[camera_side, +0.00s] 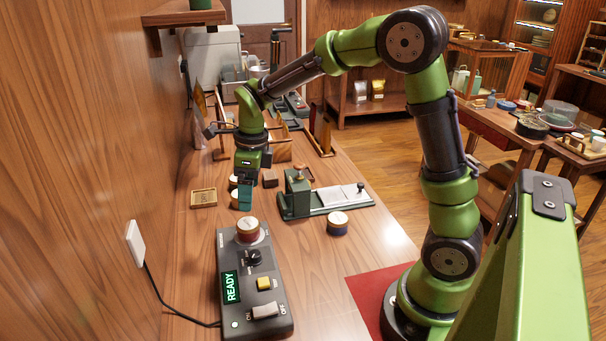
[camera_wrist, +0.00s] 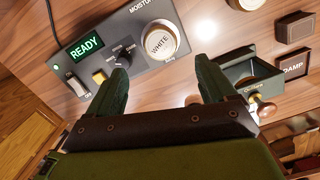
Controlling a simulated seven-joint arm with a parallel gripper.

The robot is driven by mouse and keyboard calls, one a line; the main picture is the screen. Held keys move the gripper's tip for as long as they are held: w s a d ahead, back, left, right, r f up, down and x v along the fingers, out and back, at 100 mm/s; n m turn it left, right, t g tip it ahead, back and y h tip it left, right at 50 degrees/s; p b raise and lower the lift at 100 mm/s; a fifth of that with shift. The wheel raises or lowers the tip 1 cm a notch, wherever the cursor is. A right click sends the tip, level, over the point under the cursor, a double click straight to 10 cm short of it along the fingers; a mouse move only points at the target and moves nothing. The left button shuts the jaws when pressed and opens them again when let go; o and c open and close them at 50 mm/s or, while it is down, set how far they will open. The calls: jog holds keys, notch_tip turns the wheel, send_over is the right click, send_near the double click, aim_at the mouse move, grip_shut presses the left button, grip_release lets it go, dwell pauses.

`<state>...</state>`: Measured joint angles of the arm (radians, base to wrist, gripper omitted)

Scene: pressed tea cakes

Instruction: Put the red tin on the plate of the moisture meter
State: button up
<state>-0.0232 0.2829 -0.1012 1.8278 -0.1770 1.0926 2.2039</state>
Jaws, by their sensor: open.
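The moisture meter (camera_side: 252,285) is a dark grey box with a green READY display; it also shows in the wrist view (camera_wrist: 150,65). A tin with a cream lid and a dark red side (camera_side: 248,231) stands upright on the plate at its far end. In the wrist view this tin (camera_wrist: 161,41) shows its lid, lettered WHITE, and covers most of the plate. My gripper (camera_side: 245,207) is behind the meter, pointing down. In the wrist view its fingers (camera_wrist: 161,66) are apart with nothing between them, and the tin is beyond their tips, apart from them.
A green device with a long tray (camera_side: 325,200) stands close to my gripper's right. Other tins stand partly hidden beside my gripper. A small wooden tray (camera_side: 204,198) lies left.

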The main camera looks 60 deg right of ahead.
jog(key=s+a+r+n+t, duration=0.1)
jog(key=s+r+n+t, duration=0.1)
jog(key=s+n, duration=0.4)
jog(key=s+a+r+n+t+y, duration=0.1)
jog(key=s+r+n, duration=0.3)
jog(key=n, duration=0.7)
jog(key=s+a+r+n+t, duration=0.2)
jog(key=s+r+n+t, duration=0.1)
jog(key=s+n, duration=0.5)
jog(key=shift+a+r+n, duration=0.3)
jog(key=shift+r+n, duration=0.3)
